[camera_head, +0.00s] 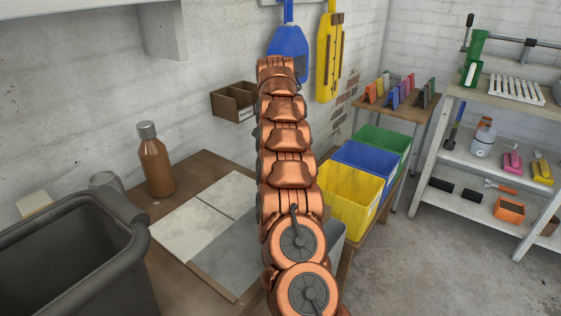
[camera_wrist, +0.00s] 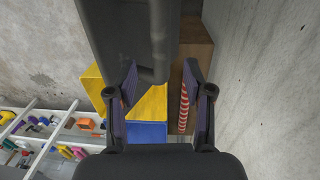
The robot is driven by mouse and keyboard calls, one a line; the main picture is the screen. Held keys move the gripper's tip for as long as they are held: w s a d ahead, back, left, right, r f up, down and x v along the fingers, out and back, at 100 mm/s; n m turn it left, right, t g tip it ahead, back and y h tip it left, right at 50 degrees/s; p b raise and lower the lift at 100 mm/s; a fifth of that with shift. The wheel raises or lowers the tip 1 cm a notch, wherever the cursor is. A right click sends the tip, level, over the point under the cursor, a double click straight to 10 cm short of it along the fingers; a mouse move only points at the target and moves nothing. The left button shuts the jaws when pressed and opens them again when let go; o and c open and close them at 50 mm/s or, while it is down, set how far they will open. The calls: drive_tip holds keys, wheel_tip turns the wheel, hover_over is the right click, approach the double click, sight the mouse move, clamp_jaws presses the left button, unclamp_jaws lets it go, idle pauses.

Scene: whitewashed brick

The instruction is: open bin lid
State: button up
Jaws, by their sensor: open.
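A dark grey bin (camera_head: 125,262) stands at the lower left in the head view, cut off by the frame. Its thick rounded rim surrounds a dark interior, and no lid across the opening shows there. In the wrist view a dark grey panel with a rounded bar (camera_wrist: 158,35) fills the top middle; I cannot tell whether it is the bin or its lid. My gripper (camera_wrist: 160,68) is open, its two fingers apart. The bar's lower end appears near the gap between the fingertips; contact cannot be judged. The gripper is out of sight in the head view.
A brown bottle (camera_head: 155,165) and grey cup (camera_head: 106,184) stand on the wooden bench (camera_head: 205,165). Yellow (camera_head: 347,192), blue (camera_head: 368,160) and green (camera_head: 385,143) tubs sit right of my copper arm. A shelf (camera_head: 470,165) stands at right, with clear floor before it.

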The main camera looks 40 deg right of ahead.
drive_tip(key=shift+r, duration=0.4)
